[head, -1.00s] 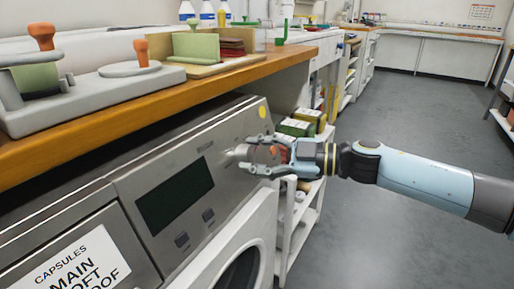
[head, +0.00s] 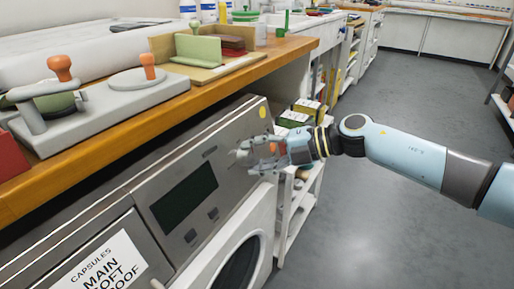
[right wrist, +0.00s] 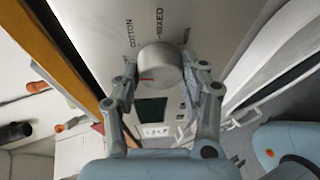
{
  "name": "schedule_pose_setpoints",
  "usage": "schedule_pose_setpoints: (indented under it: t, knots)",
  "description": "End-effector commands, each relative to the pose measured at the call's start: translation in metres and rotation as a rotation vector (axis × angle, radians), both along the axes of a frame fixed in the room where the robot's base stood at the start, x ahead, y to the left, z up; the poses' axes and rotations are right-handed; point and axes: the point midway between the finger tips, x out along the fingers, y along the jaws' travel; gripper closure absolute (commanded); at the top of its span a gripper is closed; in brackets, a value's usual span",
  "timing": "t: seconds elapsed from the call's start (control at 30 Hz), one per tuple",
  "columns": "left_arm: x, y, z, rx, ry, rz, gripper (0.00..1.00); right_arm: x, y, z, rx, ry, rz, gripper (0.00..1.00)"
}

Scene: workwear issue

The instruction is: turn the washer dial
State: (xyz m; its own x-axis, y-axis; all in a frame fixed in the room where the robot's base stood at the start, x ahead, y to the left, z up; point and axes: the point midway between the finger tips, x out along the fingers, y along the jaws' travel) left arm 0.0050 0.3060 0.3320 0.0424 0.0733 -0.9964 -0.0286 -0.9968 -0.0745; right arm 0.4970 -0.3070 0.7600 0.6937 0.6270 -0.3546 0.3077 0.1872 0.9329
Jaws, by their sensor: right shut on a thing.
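The washer (head: 160,160) stands under the wooden counter, with a slanted grey metal panel. Its dial (head: 243,153) is at the panel's right end, mostly covered by my right gripper (head: 254,155). In the right wrist view the dial (right wrist: 158,66) is a round pale knob with a small red mark at its lower left. The words COTTON and MIXED are printed on the panel around it. My right gripper is shut on the dial, with one finger on each side. My left gripper is in neither view.
The wooden counter edge (head: 140,145) runs just above the panel. A grey press with orange knobs (head: 148,66) and a tray with a green block (head: 195,50) stand on it. A dark display (head: 185,198) is left of the dial. Shelves with boxes (head: 300,112) stand beyond; the floor at right is clear.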

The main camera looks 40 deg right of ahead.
Motion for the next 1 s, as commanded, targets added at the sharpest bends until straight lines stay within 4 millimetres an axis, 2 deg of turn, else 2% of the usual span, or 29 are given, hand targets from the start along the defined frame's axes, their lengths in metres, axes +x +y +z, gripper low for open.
schedule_pose_setpoints:
  t: [0.33,0.83,0.87,1.0]
  knots:
    - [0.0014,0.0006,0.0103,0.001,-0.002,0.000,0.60,-0.0012,0.0013,-0.0007,-0.108,-0.042,0.040,0.89]
    - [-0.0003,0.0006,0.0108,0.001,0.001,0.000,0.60,-0.0016,0.0012,-0.0022,-0.124,-0.047,0.045,0.89]
    - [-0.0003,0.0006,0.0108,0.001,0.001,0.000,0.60,-0.0016,0.0012,-0.0022,-0.124,-0.047,0.045,0.55]
    - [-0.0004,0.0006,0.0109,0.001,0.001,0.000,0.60,-0.0013,0.0009,-0.0017,-0.124,-0.048,0.044,0.37]
